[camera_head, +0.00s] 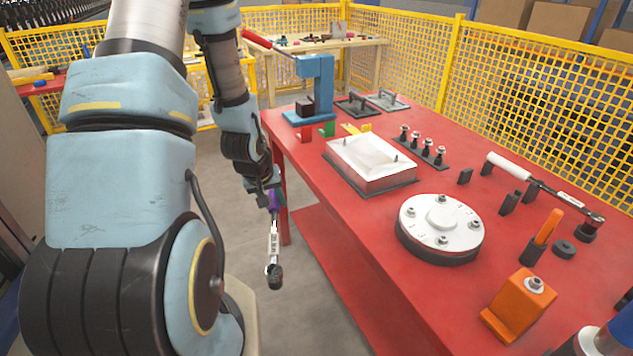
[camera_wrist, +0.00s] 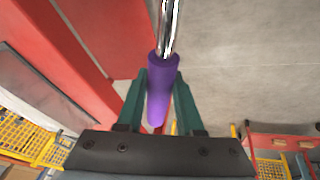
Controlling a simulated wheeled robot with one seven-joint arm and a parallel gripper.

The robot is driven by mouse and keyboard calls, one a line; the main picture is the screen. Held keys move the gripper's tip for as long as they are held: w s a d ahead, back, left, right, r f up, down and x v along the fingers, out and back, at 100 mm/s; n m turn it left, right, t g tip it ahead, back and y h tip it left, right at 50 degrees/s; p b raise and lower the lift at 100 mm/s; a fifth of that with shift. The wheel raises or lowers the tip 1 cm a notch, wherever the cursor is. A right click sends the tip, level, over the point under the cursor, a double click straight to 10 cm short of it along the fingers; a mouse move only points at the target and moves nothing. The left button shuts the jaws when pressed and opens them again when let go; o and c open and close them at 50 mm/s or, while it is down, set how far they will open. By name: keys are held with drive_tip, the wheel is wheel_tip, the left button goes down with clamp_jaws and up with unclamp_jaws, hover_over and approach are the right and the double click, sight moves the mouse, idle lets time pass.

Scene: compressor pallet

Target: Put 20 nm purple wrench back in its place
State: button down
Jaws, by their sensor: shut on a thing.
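My gripper (camera_head: 270,188) is shut on the purple handle of the torque wrench (camera_head: 274,238). The wrench hangs head down over the floor, just left of the red table's edge. In the wrist view the purple handle (camera_wrist: 160,92) sits between the green fingers of my gripper (camera_wrist: 160,95), and the chrome shaft runs up out of the picture. A label shows on the shaft in the head view, too small to read for certain. A white-handled wrench (camera_head: 545,182) lies on black supports at the table's right side.
The red table (camera_head: 330,228) carries a white box-shaped part (camera_head: 370,160), a round flange (camera_head: 440,222), a row of bolts (camera_head: 425,148), an orange block (camera_head: 518,300) and a blue press (camera_head: 318,85). Small green (camera_head: 328,129) and yellow blocks stand near its left edge. Yellow fencing (camera_head: 540,90) stands behind.

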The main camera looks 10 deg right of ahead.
drive_tip(key=s+a+f, duration=0.1)
drive_tip(key=a+f, duration=0.4)
drive_tip(key=a, duration=0.7)
drive_tip(key=shift+a+f, duration=0.2)
drive_tip(key=shift+s+r, duration=0.1)
